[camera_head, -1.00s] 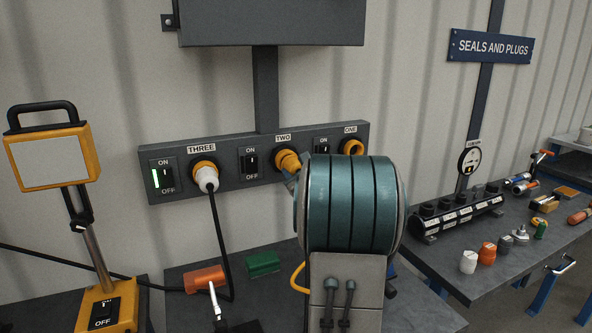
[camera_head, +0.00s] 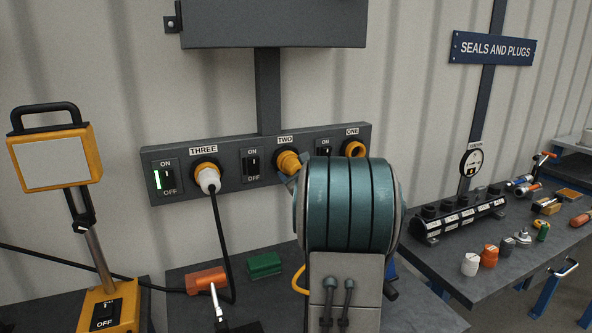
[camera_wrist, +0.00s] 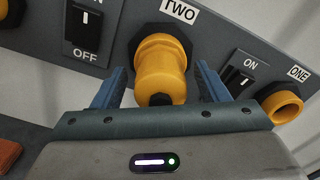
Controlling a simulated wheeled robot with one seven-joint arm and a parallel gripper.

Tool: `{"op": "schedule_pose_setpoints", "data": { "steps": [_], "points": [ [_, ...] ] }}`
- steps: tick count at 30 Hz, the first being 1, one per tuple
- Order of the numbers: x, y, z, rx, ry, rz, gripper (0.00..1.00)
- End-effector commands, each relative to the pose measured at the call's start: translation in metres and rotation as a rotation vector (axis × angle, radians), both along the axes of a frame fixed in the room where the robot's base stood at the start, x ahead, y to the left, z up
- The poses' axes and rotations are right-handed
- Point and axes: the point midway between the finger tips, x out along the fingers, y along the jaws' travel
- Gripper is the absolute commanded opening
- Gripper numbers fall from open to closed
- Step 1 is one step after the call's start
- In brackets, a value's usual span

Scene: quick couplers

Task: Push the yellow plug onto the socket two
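The yellow plug (camera_wrist: 160,80) sits in line with socket two (camera_wrist: 158,42) and meets its yellow collar in the wrist view; no gap shows between them. The plug's black cable end faces me. My gripper (camera_wrist: 161,84) is open, with one blue finger on each side of the plug and a narrow gap to each. In the head view socket two (camera_head: 287,159) shows at the panel, while my teal wrist hides most of the plug and the fingers.
Socket three (camera_head: 207,176) holds a white plug with a black cable, and its switch is lit green. Socket one (camera_head: 354,149) is empty, right of socket two. A work lamp (camera_head: 52,160) stands at left. Orange and green blocks (camera_head: 264,264) lie on the bench below.

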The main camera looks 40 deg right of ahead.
Motion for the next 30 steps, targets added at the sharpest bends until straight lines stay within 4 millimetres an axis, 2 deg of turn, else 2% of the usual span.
{"op": "schedule_pose_setpoints", "data": {
  "steps": [5, 8, 21, 27, 30],
  "points": [
    [-0.003, 0.0, -0.001, 0.0, 0.002, -0.001, 0.68],
    [-0.013, 0.002, -0.001, -0.001, 0.002, -0.002, 0.68],
    [-0.098, 0.023, -0.001, -0.002, -0.002, -0.002, 0.68],
    [-0.125, 0.03, -0.001, -0.002, 0.0, -0.002, 0.68],
    [-0.132, 0.032, -0.001, 0.0, 0.0, 0.0, 0.68]
  ]
}}
